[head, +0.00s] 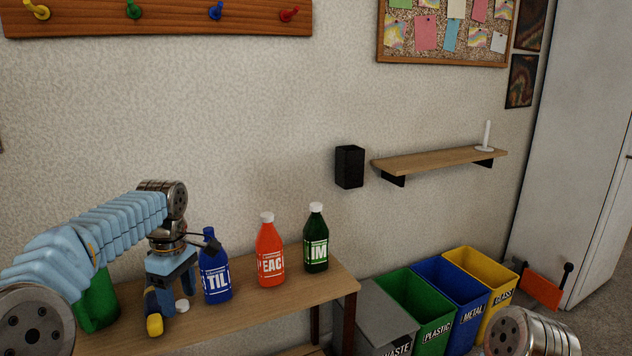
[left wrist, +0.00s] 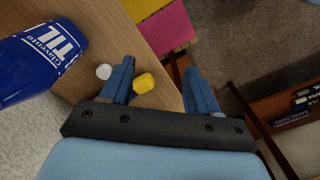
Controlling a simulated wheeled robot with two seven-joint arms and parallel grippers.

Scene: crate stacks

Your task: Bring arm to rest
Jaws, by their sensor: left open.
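My left arm reaches in from the left in the head view, over a wooden table. My left gripper (head: 168,290) points down beside a blue bottle (head: 216,268). In the left wrist view the left gripper (left wrist: 160,85) has its two fingers spread apart. A small yellow object (left wrist: 144,83) shows near its left finger, and I cannot tell if they touch. A white cap-like piece (left wrist: 103,71) lies close by. The blue bottle (left wrist: 40,62) is at the left there. Of my right arm only a metal joint shows at the bottom right of the head view; its gripper is out of view.
A red bottle (head: 270,252) and a dark green bottle (head: 316,240) stand on the table (head: 300,292). A green object (head: 97,302) is partly hidden behind my left arm. Grey, green (head: 432,318), blue (head: 452,284) and yellow bins (head: 482,268) stand right of the table.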

